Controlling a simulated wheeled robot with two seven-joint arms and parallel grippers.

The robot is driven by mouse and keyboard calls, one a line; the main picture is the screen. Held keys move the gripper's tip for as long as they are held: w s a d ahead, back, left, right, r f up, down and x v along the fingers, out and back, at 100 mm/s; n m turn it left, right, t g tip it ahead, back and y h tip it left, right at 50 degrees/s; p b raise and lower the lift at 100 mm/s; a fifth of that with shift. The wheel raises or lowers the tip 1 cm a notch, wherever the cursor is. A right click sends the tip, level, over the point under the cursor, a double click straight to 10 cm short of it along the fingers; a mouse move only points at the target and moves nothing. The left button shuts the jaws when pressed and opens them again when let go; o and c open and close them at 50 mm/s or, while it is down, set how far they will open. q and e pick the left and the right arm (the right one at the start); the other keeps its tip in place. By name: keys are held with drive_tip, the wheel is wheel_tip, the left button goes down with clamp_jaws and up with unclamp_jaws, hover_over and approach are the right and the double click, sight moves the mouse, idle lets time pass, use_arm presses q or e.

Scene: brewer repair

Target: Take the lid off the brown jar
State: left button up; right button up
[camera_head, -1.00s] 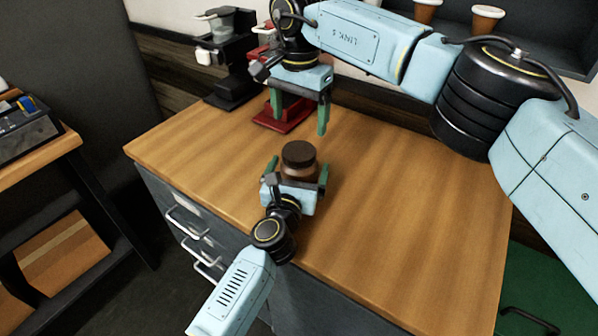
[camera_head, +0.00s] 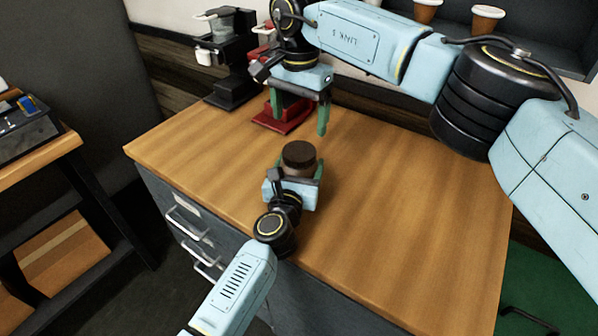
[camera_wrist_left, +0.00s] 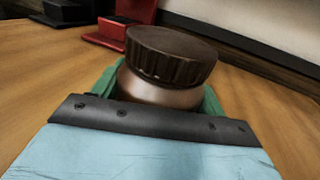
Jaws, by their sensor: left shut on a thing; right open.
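The brown jar (camera_head: 299,169) stands upright near the front edge of the wooden counter, with its dark brown ribbed lid (camera_head: 299,154) on top. In the left wrist view the lid (camera_wrist_left: 172,55) sits on the jar's neck, above the shiny brown body (camera_wrist_left: 150,92). My left gripper (camera_head: 298,172) is shut on the jar's body, with a green finger on each side below the lid. My right gripper (camera_head: 298,120) is open and empty, pointing down above the counter behind the jar.
A red machine (camera_head: 284,112) and a black machine (camera_head: 232,60) stand at the back of the counter (camera_head: 400,230). Brown cups (camera_head: 487,20) sit on a shelf at the back right. The counter's right side is clear.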

sight(299, 151)
use_arm(q)
drive_tip(key=c, duration=0.4)
drive_tip(key=shift+c, duration=0.2)
use_arm(e)
drive_tip(key=m, duration=0.6)
drive_tip(key=shift+m, duration=0.3)
drive_tip(key=m, duration=0.3)
drive_tip(key=shift+m, duration=0.3)
drive_tip(key=m, duration=0.3)
drive_tip(key=shift+m, duration=0.4)
drive_tip(key=m, duration=0.3)
drive_tip(key=shift+m, duration=0.4)
drive_tip(key=m, duration=0.3)
drive_tip(key=shift+m, duration=0.3)
drive_tip(key=m, duration=0.5)
drive_tip(key=shift+m, duration=0.3)
drive_tip(key=m, duration=0.5)
drive_tip(key=shift+m, duration=0.3)
drive_tip(key=m, duration=0.4)
use_arm(q)
drive_tip(key=shift+f, duration=0.1)
use_arm(e)
drive_tip(key=m, duration=0.3)
drive_tip(key=shift+m, duration=0.3)
drive_tip(key=m, duration=0.4)
drive_tip(key=shift+f+m, duration=0.4)
drive_tip(key=shift+f, duration=3.6)
